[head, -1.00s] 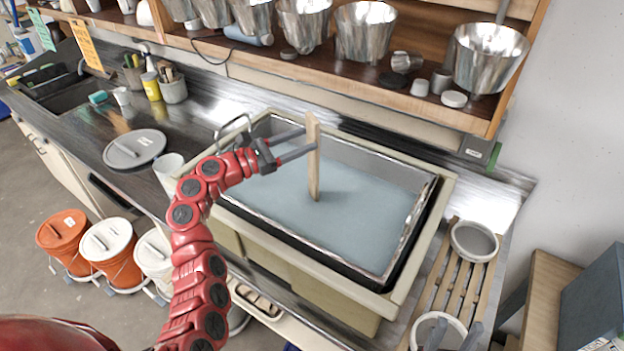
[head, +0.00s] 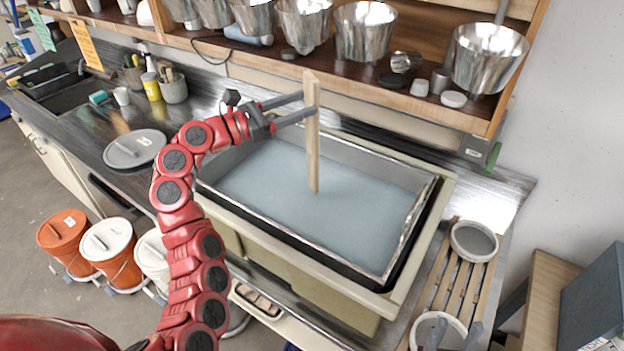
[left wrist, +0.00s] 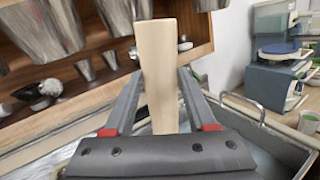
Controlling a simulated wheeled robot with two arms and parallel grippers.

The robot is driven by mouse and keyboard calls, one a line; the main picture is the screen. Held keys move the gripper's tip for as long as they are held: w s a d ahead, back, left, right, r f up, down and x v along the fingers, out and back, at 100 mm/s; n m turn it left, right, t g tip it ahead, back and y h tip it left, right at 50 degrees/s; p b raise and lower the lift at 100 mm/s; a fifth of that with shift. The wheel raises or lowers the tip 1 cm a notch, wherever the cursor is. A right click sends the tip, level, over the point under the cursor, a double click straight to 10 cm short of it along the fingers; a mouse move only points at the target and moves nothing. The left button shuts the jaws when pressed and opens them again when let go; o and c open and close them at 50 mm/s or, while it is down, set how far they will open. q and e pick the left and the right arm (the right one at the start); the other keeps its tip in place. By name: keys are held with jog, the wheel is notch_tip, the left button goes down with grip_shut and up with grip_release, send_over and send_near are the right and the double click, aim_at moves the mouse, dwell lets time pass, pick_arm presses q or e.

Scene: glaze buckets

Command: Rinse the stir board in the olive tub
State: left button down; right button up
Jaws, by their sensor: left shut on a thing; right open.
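The stir board (head: 313,140) is a long, flat, pale wooden piece, held upright over the olive tub (head: 446,200). The tub has a pale olive rim, with a dark, metal-edged basin of grey-blue liquid (head: 340,215) inside. My left gripper (head: 309,103) is shut on the board's upper part. The board's lower end meets or hangs just above the liquid; I cannot tell which. In the left wrist view the board (left wrist: 158,75) stands between my fingers.
A wooden shelf with metal buckets (head: 366,32) runs above the back of the tub. A slatted rack (head: 458,280) with a round bowl (head: 474,241) stands at right. A grey lid (head: 134,150) lies on the counter at left. Lidded buckets (head: 110,248) stand on the floor.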

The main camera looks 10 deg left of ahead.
aim_at(308, 81)
pick_arm(q)
jog(key=shift+s+d+r, duration=0.1)
jog(key=shift+s+r, duration=0.1)
jog(key=shift+r, duration=0.65)
jog(key=shift+s+a+r, duration=0.1)
jog(key=shift+s+r, duration=0.05)
jog(key=shift+r, duration=0.75)
jog(key=shift+s+d+r, duration=0.1)
jog(key=shift+s+r, duration=0.1)
jog(key=shift+r, duration=0.65)
notch_tip(308, 81, up, 5)
jog(key=shift+f, duration=0.1)
